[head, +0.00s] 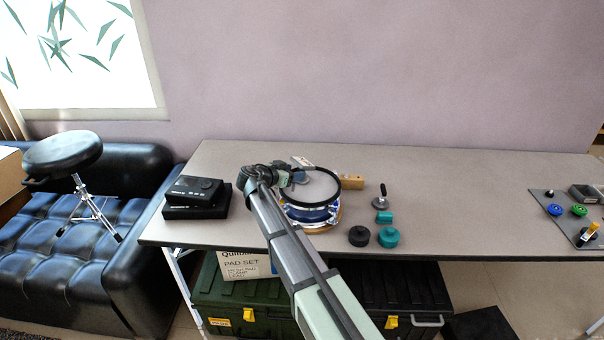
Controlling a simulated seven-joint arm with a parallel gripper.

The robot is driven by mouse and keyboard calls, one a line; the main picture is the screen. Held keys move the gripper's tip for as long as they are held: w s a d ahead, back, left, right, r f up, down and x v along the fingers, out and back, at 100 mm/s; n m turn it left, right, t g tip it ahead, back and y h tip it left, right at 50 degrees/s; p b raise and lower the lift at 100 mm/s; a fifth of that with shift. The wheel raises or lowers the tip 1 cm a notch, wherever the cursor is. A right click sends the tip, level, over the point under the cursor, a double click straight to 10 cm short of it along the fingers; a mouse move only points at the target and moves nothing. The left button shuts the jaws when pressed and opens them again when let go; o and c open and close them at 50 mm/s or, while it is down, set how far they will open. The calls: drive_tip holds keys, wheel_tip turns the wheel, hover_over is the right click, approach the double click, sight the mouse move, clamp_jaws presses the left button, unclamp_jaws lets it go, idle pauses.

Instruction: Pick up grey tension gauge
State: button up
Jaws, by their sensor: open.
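A small grey rounded piece (300,177), which may be the grey tension gauge, shows beside my gripper, over the drum's pad; it is partly hidden and too small to identify surely. My gripper (284,178) is open, at the left part of the drum (318,212), with its fingers hard to make out. I cannot tell whether it touches the grey piece. The drum has a black hoop and a blue and white shell. Another grey device (585,193) lies far right on a dark mat (548,204).
Two black boxes (194,197) lie left. Wooden block (350,183), black-handled piece (381,203), black disc (359,236) and teal discs (388,237) lie right of the drum. Blue and green discs sit on the mat.

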drive_tip(key=shift+x, duration=3)
clamp_jaws()
